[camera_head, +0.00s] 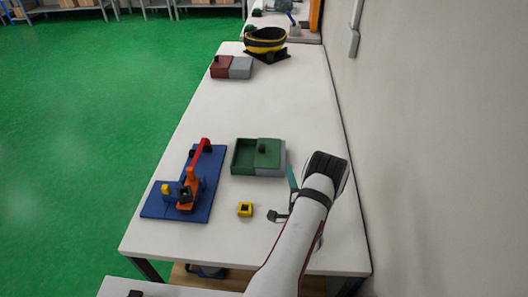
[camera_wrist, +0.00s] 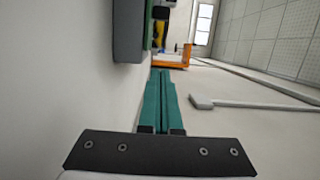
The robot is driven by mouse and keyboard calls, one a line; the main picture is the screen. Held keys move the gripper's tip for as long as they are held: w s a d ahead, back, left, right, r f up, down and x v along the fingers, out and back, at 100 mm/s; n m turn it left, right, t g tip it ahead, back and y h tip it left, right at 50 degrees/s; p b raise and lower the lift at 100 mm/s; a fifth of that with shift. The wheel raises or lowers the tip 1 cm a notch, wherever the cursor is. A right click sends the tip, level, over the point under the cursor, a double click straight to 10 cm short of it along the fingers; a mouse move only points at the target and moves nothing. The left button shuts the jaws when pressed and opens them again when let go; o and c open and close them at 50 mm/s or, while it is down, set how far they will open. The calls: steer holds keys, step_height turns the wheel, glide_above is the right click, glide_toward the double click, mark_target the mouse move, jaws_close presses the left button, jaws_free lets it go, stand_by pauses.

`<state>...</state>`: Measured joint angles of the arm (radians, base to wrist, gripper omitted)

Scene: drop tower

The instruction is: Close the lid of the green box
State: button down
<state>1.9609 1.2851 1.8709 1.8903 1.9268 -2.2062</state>
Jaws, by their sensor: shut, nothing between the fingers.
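The green box (camera_head: 243,171) stands on the white table in the head view. Its left half is an open compartment, and a green lid (camera_head: 268,159) with a dark knob (camera_head: 262,149) lies over its right half, above a grey part. My gripper (camera_head: 291,172) is just right of the box, its teal fingers shut and empty. In the wrist view, my fingertips (camera_wrist: 160,72) are together, and the box's grey side (camera_wrist: 128,30) shows at upper left, apart from the fingers. The knob is not clear in that view.
Left of the box lies a blue board (camera_head: 160,206) with an orange and red fixture. A small yellow square piece (camera_head: 245,209) lies in front of the box. A red and grey box (camera_head: 221,70) and a black-yellow bowl (camera_head: 265,40) stand farther back. A wall runs along the right.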

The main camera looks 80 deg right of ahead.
mark_target(270, 157)
steer(key=x, duration=0.9)
steer(key=shift+w+r, duration=0.1)
steer(key=shift+w, duration=0.05)
steer(key=w, duration=0.2)
steer(key=shift+w, duration=1)
steer(key=w, duration=0.8)
steer(key=shift+w, duration=0.4)
